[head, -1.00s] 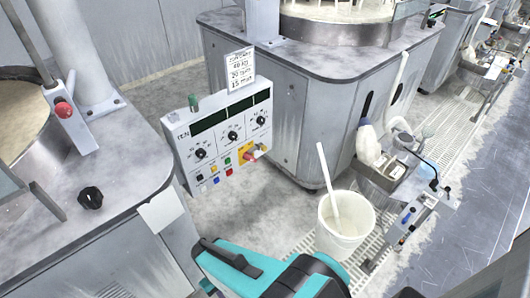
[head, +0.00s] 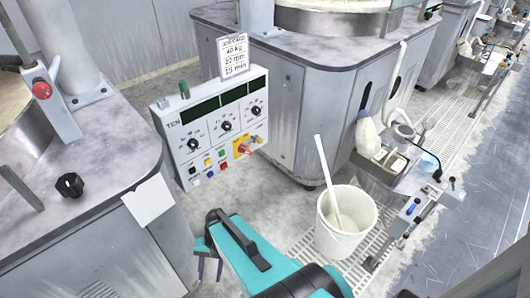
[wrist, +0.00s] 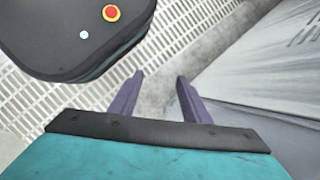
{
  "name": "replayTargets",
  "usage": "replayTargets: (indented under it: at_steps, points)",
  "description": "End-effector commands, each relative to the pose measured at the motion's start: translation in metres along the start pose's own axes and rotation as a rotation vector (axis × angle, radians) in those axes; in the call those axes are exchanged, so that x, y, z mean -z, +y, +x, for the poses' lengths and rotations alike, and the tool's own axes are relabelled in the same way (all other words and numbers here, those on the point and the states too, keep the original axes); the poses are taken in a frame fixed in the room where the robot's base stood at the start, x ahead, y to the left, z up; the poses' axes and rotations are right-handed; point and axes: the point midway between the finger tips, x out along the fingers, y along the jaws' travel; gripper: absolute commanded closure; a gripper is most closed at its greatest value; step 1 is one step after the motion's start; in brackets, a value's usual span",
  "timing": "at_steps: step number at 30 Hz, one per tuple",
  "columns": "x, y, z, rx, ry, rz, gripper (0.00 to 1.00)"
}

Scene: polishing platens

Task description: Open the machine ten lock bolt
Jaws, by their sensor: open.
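The grey control panel marked TEN (head: 215,125) stands in the middle of the head view, with dark displays, black knobs, coloured buttons and a red-and-yellow switch (head: 243,147). I cannot make out a lock bolt for certain in either view. My teal arm reaches in from the bottom of the head view. My gripper (head: 207,268) points down there, below and in front of the panel, apart from it. In the wrist view my gripper (wrist: 158,85) shows two purple fingers spread apart with nothing between them, over the floor and grating.
A grey machine body (head: 110,190) with a black knob (head: 70,185) and a red-knobbed lever stands at left. Another machine (head: 310,90) stands behind the panel. A white bucket (head: 345,240) with a stick stands right of my arm on floor grating.

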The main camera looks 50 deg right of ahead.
Motion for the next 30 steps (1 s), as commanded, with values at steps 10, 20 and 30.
replayTargets:
  at_steps: [10,20,30]
  points:
    - [0.102,-0.023,-0.039,0.386,0.01,0.463,0.57]
    - [0.193,-0.008,-0.113,0.767,-0.044,0.846,0.57]
    - [0.271,0.052,-0.211,1.178,-0.165,1.16,0.57]
